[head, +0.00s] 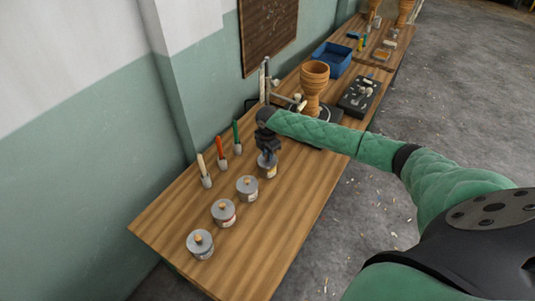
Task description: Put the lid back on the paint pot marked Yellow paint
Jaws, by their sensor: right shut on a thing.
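My right gripper (267,154) points down over the farthest paint pot (268,171) in the row on the wooden table. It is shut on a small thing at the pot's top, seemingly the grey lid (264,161). The fingers partly hide it, so I cannot tell whether the lid is seated or just above the rim. This pot shows a yellowish label, but the lettering is too small to read. My left gripper is not in view.
Three more lidded pots (247,188) (223,212) (200,244) run toward the near end. Several brushes (221,152) stand along the wall side. A wooden goblet drum (314,82), a black tray (361,95) and a blue bin (333,58) are farther back. The near right table top is clear.

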